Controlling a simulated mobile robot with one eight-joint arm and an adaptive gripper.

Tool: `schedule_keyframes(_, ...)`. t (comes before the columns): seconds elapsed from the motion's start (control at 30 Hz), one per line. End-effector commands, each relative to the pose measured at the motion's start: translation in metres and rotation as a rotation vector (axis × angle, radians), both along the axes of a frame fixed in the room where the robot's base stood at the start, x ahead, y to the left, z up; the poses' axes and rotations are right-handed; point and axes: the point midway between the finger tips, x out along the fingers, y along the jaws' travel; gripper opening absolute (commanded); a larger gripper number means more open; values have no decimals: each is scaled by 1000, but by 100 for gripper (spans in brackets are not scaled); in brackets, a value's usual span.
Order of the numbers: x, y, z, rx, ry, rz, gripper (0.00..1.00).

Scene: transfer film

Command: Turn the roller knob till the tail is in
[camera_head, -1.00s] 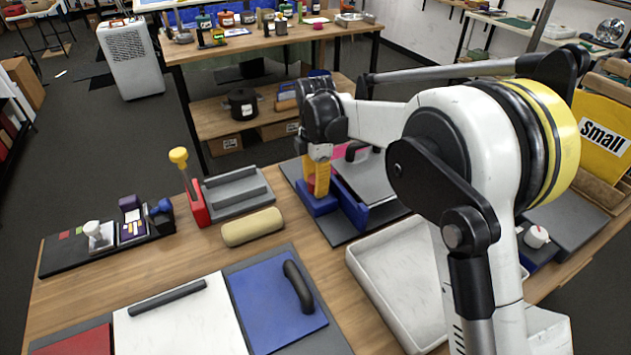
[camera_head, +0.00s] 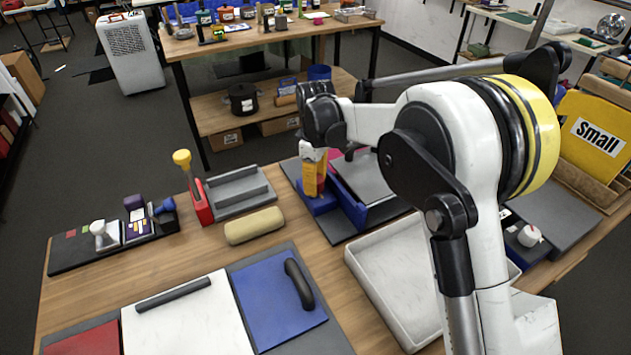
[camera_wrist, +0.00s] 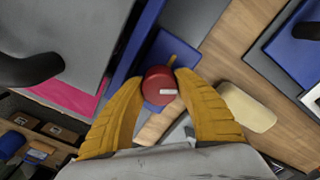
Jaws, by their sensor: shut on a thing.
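The red roller knob (camera_wrist: 159,86) has a white mark, which lies right of its middle in the wrist view. It sits over a blue block (camera_wrist: 178,52), which also shows in the head view (camera_head: 318,204). My gripper (camera_wrist: 166,74) has its yellow fingers on both sides of the knob, shut on it. A pink sheet (camera_wrist: 66,96) shows beside the grey plate (camera_wrist: 75,30). Where the sheet's tail ends is hidden.
A beige roll (camera_head: 254,226) lies left of the blue block, near a red holder with a yellow-topped tool (camera_head: 199,205). A white tray (camera_head: 377,303) stands in front, below my arm. A blue board with a black handle (camera_head: 265,305) lies front left.

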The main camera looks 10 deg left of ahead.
Motion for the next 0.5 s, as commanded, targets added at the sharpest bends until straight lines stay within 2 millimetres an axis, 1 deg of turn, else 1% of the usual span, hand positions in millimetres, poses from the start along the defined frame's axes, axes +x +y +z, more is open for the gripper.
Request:
schedule_keyframes(0.2,0,0,0,0,1,-60,7)
schedule_keyframes(0.5,0,0,-1,0,1,-76,7)
